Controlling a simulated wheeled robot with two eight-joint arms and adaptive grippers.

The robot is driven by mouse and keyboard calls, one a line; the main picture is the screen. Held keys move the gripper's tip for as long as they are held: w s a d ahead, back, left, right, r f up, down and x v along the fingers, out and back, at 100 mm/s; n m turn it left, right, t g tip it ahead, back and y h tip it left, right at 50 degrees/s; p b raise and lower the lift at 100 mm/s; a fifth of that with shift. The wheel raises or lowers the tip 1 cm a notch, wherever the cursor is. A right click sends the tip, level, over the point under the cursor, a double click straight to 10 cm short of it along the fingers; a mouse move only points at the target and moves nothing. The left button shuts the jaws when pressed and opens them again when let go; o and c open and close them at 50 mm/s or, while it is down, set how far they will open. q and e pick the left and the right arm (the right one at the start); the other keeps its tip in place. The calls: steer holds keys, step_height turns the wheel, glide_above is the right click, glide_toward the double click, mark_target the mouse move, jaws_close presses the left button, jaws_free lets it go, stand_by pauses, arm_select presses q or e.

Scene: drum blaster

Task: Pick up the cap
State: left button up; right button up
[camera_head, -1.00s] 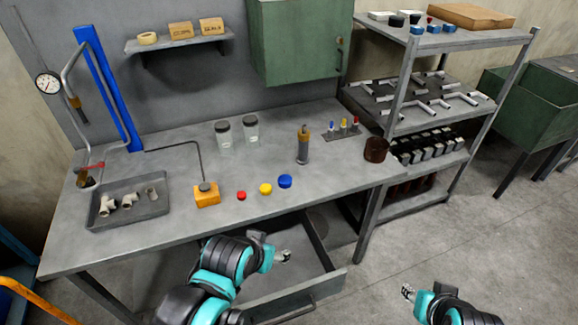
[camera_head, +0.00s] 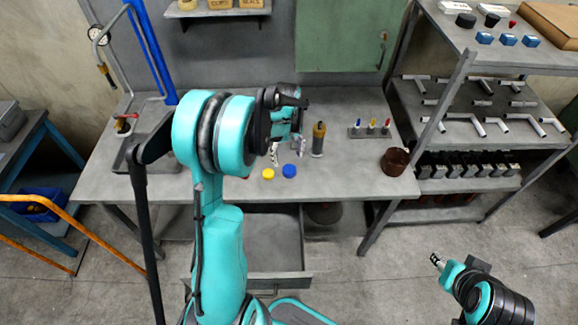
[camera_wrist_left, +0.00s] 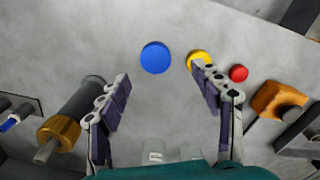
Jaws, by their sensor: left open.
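Three round caps lie on the grey workbench (camera_head: 340,180). The blue cap (camera_head: 289,171) shows in the left wrist view (camera_wrist_left: 155,57) ahead of the gap between my left fingers. The yellow cap (camera_head: 268,174) also shows in the wrist view (camera_wrist_left: 197,58), partly covered by one finger. The red cap (camera_wrist_left: 238,73) is hidden by my arm in the head view. My left gripper (camera_head: 286,150) is open and empty above the bench, apart from the caps. My right gripper (camera_head: 437,260) is over the floor at right, too small to read.
A gold-and-grey cylinder (camera_head: 318,140) stands near my left gripper. A row of small coloured-tip items (camera_head: 370,130) and a brown cup (camera_head: 395,161) are to its right. An orange block (camera_wrist_left: 280,98) is beyond the red cap. An open drawer (camera_head: 275,240) hangs below the bench.

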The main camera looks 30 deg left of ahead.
mark_target(289, 169)
arm_select(q)
step_height(289, 169, down, 3)
steer(key=shift+w+b, duration=0.15)
steer(key=shift+b, duration=0.35)
steer(key=f, duration=0.1)
steer(key=f+b, duration=0.1)
steer(key=f, duration=0.1)
steer(key=f+b, duration=0.1)
steer(key=f, duration=0.1)
steer(key=shift+w+f, duration=0.15)
steer(key=shift+w, duration=0.25)
steer(key=shift+c, duration=0.7)
steer(key=c, duration=0.8)
